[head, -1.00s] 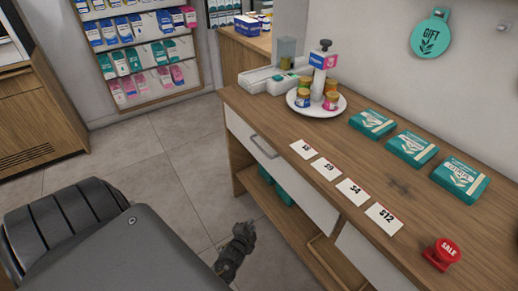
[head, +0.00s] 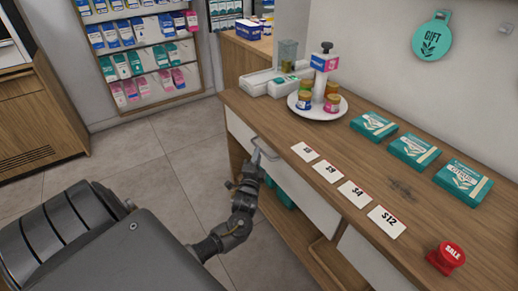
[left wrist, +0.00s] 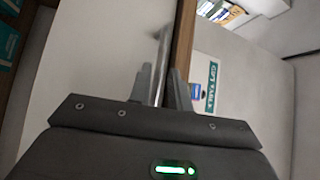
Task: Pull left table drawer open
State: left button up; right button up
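The left table drawer (head: 297,190) has a white front under the wooden counter top and appears closed. Its grey bar handle (head: 267,153) is near the drawer's left part. My left gripper (head: 257,156) is at this handle. In the left wrist view the handle bar (left wrist: 164,62) runs between the two fingers of my left gripper (left wrist: 163,85), which stand apart with a gap beside the bar. Whether either finger touches the bar is hard to tell. The white drawer front (left wrist: 95,60) fills the left of that view. My right gripper is not in view.
The wooden counter top (head: 330,150) carries price cards (head: 352,192), a round white stand (head: 318,112), teal boxes (head: 413,150) and a red sale button (head: 446,257). A shelf (head: 145,92) stands at the back. The tiled floor (head: 150,165) left of the counter is clear.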

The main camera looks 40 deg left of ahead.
pick_arm(q)
jog(key=shift+x, duration=2.2)
grip_shut()
